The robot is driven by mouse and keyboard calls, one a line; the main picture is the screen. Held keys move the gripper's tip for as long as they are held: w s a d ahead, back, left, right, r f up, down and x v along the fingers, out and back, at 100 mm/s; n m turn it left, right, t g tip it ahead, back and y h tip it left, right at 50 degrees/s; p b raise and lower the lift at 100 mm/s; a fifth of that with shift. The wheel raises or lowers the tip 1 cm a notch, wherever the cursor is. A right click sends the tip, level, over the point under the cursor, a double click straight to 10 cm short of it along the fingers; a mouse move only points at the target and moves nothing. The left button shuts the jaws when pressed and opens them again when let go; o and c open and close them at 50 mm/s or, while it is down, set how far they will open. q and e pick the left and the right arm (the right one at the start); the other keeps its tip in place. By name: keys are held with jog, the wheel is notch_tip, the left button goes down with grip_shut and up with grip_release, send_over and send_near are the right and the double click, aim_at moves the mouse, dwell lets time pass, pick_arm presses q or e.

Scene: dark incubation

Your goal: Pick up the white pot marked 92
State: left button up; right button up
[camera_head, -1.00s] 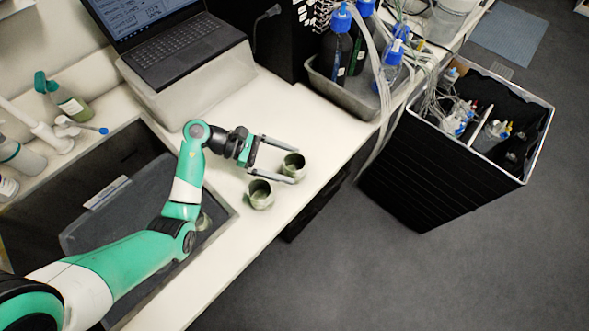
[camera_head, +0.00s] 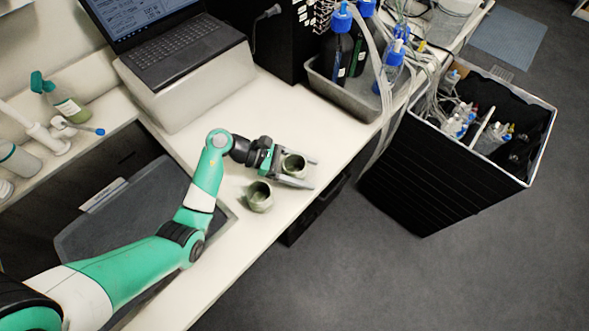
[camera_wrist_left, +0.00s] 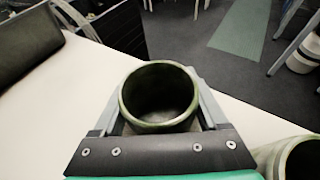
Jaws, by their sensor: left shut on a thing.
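One pot (camera_head: 293,166), whitish-green with a dark inside, stands upright on the white bench between the fingers of my left gripper (camera_head: 295,172). In the left wrist view my left gripper (camera_wrist_left: 160,95) is shut on this pot (camera_wrist_left: 158,122), a finger along each side. A second similar pot (camera_head: 258,197) stands upright nearby, to the lower left in the head view. It also shows at the lower right corner of the left wrist view (camera_wrist_left: 275,155). No number can be read on either pot. My right gripper is not in view.
A laptop (camera_head: 180,50) on a pale stand (camera_head: 185,90) is behind the arm. A grey tray (camera_head: 345,98) of bottles stands at the back right. A black bin (camera_head: 430,185) is beyond the bench's edge. The bench between is bare.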

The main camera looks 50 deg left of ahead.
pick_arm(q)
jog(key=shift+c, duration=0.2)
jog(key=shift+r, duration=0.5)
jog(key=r, duration=0.3)
jog(key=shift+s, duration=0.25)
jog(key=s+d+r, duration=0.3)
jog(key=s+r, duration=0.6)
jog(key=s, duration=0.4)
jog(key=shift+p, duration=0.3)
jog(key=shift+s, duration=0.1)
